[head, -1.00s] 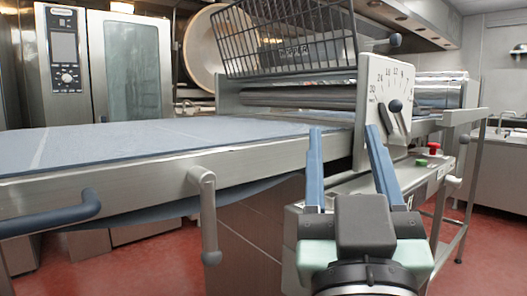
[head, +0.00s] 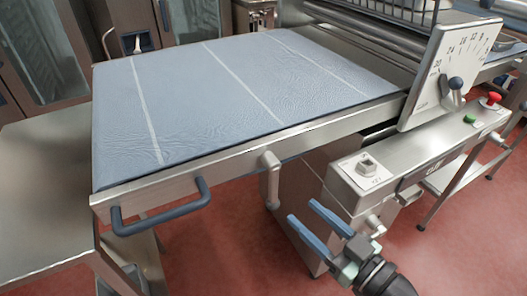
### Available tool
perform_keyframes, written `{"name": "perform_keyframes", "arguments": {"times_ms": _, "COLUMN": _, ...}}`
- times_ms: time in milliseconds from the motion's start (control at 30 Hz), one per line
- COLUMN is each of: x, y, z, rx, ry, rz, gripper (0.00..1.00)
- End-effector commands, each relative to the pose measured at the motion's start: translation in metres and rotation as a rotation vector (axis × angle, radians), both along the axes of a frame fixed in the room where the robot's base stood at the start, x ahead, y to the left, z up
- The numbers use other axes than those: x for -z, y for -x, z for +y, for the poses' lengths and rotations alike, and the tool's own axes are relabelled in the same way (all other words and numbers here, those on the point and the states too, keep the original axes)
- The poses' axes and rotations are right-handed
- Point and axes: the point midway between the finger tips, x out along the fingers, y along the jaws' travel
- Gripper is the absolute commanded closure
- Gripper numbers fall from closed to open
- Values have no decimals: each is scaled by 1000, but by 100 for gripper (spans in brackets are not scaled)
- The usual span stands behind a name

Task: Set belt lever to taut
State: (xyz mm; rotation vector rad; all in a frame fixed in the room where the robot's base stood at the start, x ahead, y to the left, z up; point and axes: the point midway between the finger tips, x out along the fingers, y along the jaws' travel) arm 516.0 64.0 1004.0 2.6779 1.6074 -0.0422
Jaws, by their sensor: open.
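A grey lever (head: 270,180) is fixed to the metal side rail of the blue belt table (head: 185,60). It hangs nearly straight down from its pivot at the rail. I see no label on it, so I cannot tell its taut side. My gripper (head: 302,211) is at the lower middle, its two blue fingers apart and empty, pointing up and left. In the picture it is just right of and below the lever's lower end. No contact shows, and the depth between them is hard to judge.
A dark blue bar handle (head: 160,210) sticks out of the rail at left. A white dial plate (head: 445,75) with a dark knob stands at right. Below it, a control box carries a key switch (head: 367,165), a green button (head: 470,119) and a red button (head: 494,97). Red floor shows below the rail.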

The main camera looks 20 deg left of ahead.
Motion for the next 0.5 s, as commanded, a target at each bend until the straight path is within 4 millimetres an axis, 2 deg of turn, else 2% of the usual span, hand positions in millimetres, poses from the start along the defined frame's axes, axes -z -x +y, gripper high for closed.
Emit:
{"name": "perform_keyframes", "arguments": {"times_ms": 100, "x": -6, "y": 6, "z": 0, "rx": -21, "ry": -26, "rz": -12, "gripper": 47}}
{"name": "perform_keyframes", "arguments": {"times_ms": 267, "x": -5, "y": 2, "z": 12, "rx": -28, "ry": -31, "rz": -14, "gripper": 47}}
{"name": "perform_keyframes", "arguments": {"times_ms": 500, "x": -7, "y": -19, "z": 55, "rx": -29, "ry": -30, "rz": -14, "gripper": 47}}
